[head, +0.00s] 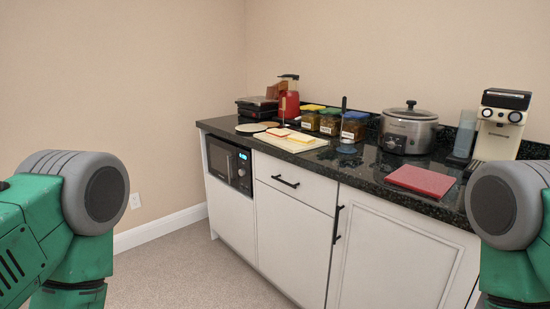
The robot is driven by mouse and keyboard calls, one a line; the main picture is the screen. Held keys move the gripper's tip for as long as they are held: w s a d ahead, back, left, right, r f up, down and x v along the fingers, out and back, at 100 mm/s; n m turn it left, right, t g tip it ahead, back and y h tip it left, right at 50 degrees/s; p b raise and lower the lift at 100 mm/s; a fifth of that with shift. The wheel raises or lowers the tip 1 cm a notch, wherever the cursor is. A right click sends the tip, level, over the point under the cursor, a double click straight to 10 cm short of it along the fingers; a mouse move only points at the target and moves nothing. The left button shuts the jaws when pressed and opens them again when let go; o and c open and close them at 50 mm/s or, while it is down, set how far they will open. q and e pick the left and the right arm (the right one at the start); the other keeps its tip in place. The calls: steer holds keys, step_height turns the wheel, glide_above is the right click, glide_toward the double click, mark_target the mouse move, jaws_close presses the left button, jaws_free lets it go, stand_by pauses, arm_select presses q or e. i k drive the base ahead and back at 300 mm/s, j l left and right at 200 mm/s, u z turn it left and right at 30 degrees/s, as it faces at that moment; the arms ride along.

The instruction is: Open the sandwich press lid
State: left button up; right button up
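The sandwich press (257,106) is a dark, low appliance at the far left end of the black counter, against the back wall. Its lid looks down, though it is small and far away, and its handle is hard to make out. My two green arms with grey joints show at the left and right edges of the head view. Neither gripper is in view, and both visible arm parts are well apart from the press.
The counter (444,208) also holds a red blender (289,100), a cutting board (296,145) with food, lidded jars (330,122), a slow cooker (408,130), a red board (420,180) and a coffee machine (500,125). A microwave (229,165) sits below. Open floor lies left.

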mark_target(259, 103)
steer(key=i+j+z, duration=0.3)
steer(key=i+j, duration=0.2)
steer(key=i+j+z, duration=0.2)
steer(key=j, duration=0.15)
steer(key=i+j+z, duration=0.15)
steer(key=j, duration=0.2)
steer(key=i+j+z, duration=0.15)
steer(key=j, duration=0.25)
steer(key=i+j+z, duration=0.15)
steer(key=j, duration=0.25)
steer(key=i, duration=0.1)
